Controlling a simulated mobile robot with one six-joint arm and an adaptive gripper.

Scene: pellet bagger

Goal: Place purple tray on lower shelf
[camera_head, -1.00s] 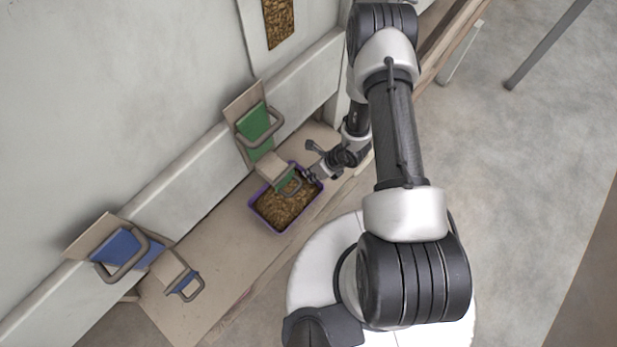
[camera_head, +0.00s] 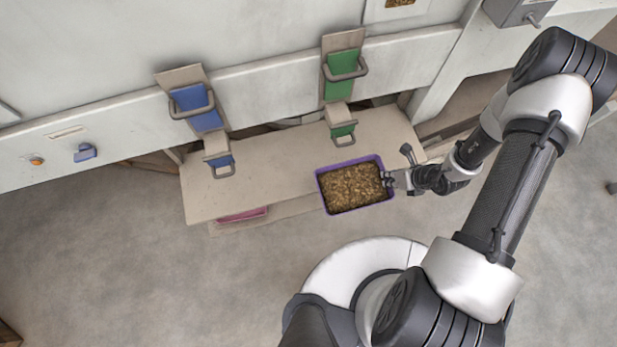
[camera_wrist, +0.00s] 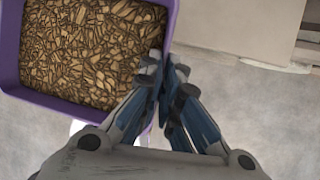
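The purple tray (camera_head: 322,194) is filled with brown pellets. In the head view it is at the front right edge of the beige upper shelf (camera_head: 265,170), overhanging the floor side. My gripper (camera_head: 387,180) is at the tray's right wall. In the wrist view the tray (camera_wrist: 60,104) fills the upper left, and my gripper (camera_wrist: 165,75) is closed on its right rim, one finger on each side of the wall. The lower shelf (camera_head: 290,208) shows as a narrow strip below the upper shelf, mostly hidden by it.
A pink tray (camera_head: 242,215) sits on the lower shelf at the left. Blue (camera_head: 197,107) and green (camera_head: 342,72) chutes with handles hang over the upper shelf from the machine wall. The floor in front is clear at left.

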